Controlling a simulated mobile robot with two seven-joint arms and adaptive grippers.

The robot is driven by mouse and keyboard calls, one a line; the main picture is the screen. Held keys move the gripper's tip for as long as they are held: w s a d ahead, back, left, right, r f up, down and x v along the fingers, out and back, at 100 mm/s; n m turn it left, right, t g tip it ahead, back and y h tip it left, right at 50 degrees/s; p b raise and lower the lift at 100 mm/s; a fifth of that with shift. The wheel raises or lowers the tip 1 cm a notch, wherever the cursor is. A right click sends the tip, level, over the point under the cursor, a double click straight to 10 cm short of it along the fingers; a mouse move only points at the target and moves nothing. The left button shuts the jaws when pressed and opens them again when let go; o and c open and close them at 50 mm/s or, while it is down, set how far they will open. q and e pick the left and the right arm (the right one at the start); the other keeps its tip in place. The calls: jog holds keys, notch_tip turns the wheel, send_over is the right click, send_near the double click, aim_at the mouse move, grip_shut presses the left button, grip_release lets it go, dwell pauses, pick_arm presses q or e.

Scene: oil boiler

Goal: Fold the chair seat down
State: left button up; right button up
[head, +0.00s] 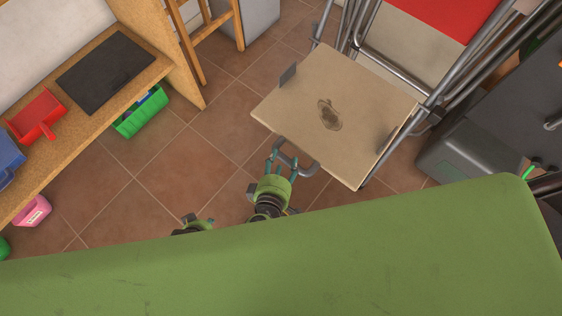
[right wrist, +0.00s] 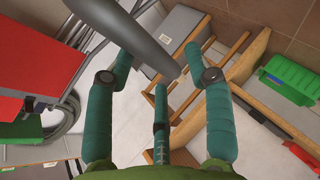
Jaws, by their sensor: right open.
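The folding chair seat (head: 335,110), a pale wooden board with a brown mark and dark side brackets, shows at the upper middle of the head view. It sits against grey metal tubes; its exact tilt is hard to tell. A green and dark part (head: 194,227) may be my left gripper, mostly hidden behind my green body.
A red panel (head: 448,14) and more metal tubes are behind the seat. A dark grey machine (head: 475,150) stands at right. At left are a wooden shelf (head: 165,64), a green crate (head: 141,112) and a red dustpan (head: 36,116). Tiled floor (head: 150,175) is clear between.

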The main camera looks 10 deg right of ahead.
jog(key=shift+s+d+f, duration=0.3)
jog(key=shift+s+f, duration=0.15)
jog(key=shift+s, duration=0.05)
jog(key=r+v, duration=0.1)
jog(key=v, duration=1)
jog(key=shift+a+r, duration=0.2)
jog(key=shift+a, duration=0.25)
jog(key=shift+w, duration=0.1)
